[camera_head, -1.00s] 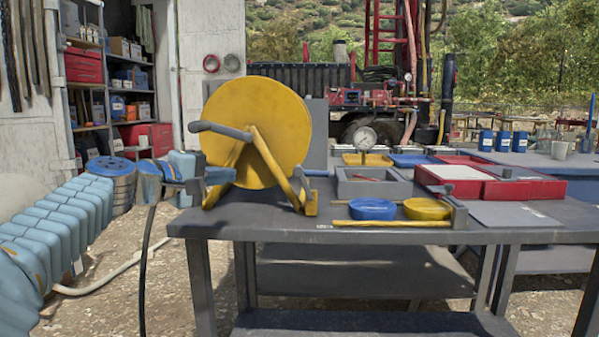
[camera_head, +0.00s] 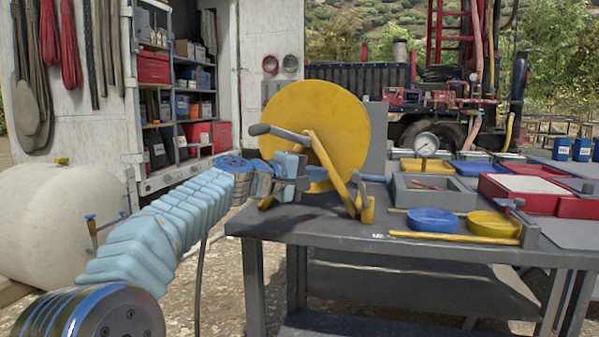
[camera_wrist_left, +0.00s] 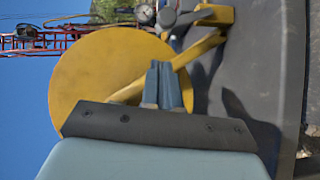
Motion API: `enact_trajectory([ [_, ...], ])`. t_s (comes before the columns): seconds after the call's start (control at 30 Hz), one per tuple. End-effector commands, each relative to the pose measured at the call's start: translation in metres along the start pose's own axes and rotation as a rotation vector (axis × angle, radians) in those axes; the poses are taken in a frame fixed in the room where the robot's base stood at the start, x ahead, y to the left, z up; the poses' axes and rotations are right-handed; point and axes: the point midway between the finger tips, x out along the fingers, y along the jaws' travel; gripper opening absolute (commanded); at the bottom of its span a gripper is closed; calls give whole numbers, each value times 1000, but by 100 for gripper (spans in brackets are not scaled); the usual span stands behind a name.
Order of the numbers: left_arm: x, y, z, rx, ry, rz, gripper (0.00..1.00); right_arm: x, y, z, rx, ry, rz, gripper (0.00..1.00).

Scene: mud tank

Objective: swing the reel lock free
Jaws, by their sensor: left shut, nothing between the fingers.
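The yellow reel (camera_head: 325,110) stands upright in its yellow stand (camera_head: 330,160) at the left end of the grey workbench. A grey crank handle (camera_head: 275,131) sticks out to the left across its face. A small grey lever (camera_head: 373,178), which may be the reel lock, sits by the stand's right leg. My left gripper (camera_head: 318,174) is shut and empty, low in front of the reel, near the stand. In the left wrist view its blue fingers (camera_wrist_left: 162,85) lie together before the reel (camera_wrist_left: 105,75); I cannot tell if they touch anything. My right gripper is out of view.
On the workbench (camera_head: 290,217) right of the reel are a grey tray (camera_head: 440,200), a blue disc (camera_head: 433,220), a yellow disc (camera_head: 492,224) and a yellow rod (camera_head: 455,239). A pale tank (camera_head: 55,220) stands at left. Open ground lies before the bench.

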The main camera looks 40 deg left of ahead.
Motion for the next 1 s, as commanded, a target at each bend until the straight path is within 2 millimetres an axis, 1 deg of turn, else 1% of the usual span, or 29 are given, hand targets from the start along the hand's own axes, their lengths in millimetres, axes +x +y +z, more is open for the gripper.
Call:
enact_trajectory([
  [0.03, 11, 2, 0, -2, -3, -1, 0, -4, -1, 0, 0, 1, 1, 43],
  [0.07, 16, 2, 0, -3, -3, 0, 0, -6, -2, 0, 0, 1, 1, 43],
  [0.1, 20, 1, 7, -2, -3, 1, 0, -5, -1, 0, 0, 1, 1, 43],
  [0.2, 30, 1, 17, -1, -2, 0, 0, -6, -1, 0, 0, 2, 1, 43],
  [0.3, 37, 0, 24, -1, -1, 0, 0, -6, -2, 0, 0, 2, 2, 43],
  [0.47, 41, 0, 28, -1, 0, 0, 0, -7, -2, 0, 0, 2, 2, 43],
  [0.8, 41, 1, 28, 1, 0, 0, 0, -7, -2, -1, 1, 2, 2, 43],
  [0.87, 41, 2, 28, 4, 0, -3, 0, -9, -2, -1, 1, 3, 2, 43],
  [1.0, 42, 7, 29, 28, -1, -20, 0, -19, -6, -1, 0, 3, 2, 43],
])
